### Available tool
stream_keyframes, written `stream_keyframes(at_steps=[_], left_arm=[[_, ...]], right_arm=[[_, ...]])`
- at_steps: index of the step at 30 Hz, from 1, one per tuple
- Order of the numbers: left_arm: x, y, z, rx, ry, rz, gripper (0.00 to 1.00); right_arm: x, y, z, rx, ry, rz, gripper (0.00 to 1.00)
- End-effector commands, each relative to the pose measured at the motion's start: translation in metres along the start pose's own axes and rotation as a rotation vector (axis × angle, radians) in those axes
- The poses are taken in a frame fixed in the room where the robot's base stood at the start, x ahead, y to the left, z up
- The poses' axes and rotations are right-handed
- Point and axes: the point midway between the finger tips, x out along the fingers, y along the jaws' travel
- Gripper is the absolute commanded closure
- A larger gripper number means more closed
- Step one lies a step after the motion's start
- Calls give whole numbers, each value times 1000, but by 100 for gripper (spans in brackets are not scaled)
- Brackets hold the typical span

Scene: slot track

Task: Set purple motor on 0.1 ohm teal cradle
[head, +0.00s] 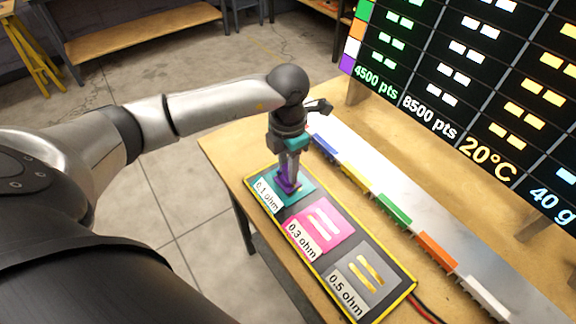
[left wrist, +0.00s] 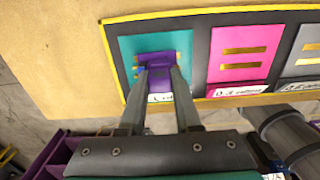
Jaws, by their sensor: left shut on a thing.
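The purple motor (head: 288,184) is at the teal 0.1 ohm cradle (head: 268,190), the first pad on the black board. My left gripper (head: 290,178) points down over this pad and is shut on the motor. In the left wrist view the purple motor (left wrist: 158,75) sits between the two fingers (left wrist: 160,88), over the teal pad (left wrist: 130,45). A gold contact strip shows a little on each side of the motor. I cannot tell whether the motor touches the pad. The motor hides most of the strips. My right gripper is not in view.
The pink 0.3 ohm pad (head: 312,232) and grey 0.5 ohm pad (head: 368,282) have bare contact strips. A light metal track (head: 400,200) with blue, yellow, green, orange and white blocks runs beside the board. A large display (head: 470,90) stands behind.

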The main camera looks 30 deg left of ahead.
Motion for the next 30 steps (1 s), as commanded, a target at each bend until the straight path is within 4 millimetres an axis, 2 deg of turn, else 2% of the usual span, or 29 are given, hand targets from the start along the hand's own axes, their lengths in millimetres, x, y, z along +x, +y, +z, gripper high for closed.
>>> stream_keyframes(at_steps=[8, 9, 18, 26, 30], left_arm=[[3, 0, 0, -1, -1, 0, 100], [3, 0, 0, -1, -1, 0, 65], [3, 0, 0, 0, 0, 0, 33], [2, 0, 0, 0, 0, 0, 33], [-12, 1, 1, -1, -2, 2, 33]], right_arm=[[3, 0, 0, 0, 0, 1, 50], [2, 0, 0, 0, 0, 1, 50], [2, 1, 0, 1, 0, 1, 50], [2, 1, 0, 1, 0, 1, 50], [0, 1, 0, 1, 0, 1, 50]])
